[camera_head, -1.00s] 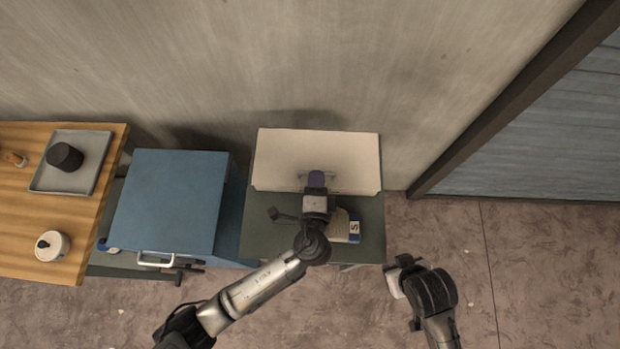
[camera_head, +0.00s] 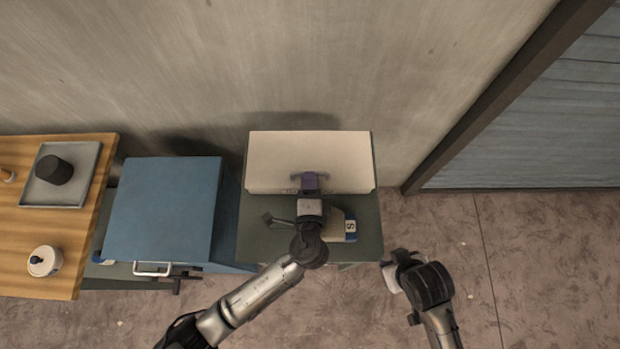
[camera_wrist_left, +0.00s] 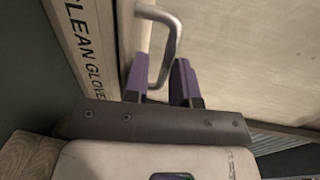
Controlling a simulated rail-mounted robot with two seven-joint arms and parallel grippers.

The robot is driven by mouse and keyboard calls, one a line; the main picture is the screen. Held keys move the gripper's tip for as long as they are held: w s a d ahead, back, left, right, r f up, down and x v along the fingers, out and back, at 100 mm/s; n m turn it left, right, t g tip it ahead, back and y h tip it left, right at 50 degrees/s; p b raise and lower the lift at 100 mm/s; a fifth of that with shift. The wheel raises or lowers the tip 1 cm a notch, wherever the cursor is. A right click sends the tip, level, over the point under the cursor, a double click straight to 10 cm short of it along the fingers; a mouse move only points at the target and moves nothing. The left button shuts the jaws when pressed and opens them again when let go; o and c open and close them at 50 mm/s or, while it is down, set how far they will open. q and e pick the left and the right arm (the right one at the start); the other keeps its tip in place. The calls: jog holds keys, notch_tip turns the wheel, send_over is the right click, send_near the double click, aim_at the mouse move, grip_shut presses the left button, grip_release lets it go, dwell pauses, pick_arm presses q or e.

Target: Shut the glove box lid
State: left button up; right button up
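The glove box has a cream lid (camera_head: 275,160) at the back of a dark green cabinet in the head view; its pale panel also shows in the left wrist view (camera_wrist_left: 240,50). A metal U-shaped handle (camera_wrist_left: 174,38) is fixed to it. My left gripper (camera_head: 309,181) is at the handle. In the left wrist view its two purple fingers (camera_wrist_left: 163,78) are apart, with the lower end of the handle between them. Whether they touch it is unclear. Lettering reading "CLEAN GLOVE" runs along a pale edge at left. My right gripper (camera_head: 400,290) hangs right of the cabinet; its fingers are unclear.
The dark green cabinet top (camera_head: 258,240) carries a cream item with a blue "S" label (camera_head: 350,229), partly behind my left wrist. A blue cabinet (camera_head: 165,205) stands left. A wooden table (camera_head: 75,225) holds a grey tray (camera_head: 84,190) and a white pot (camera_head: 45,261).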

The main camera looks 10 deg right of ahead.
pick_arm(q)
jog(key=v, duration=1.1)
jog(key=shift+s, duration=0.4)
jog(key=shift+b+v, duration=0.3)
jog(key=shift+v, duration=0.55)
pick_arm(e)
jog(key=shift+f, duration=0.35)
pick_arm(q)
jog(key=shift+a, duration=0.1)
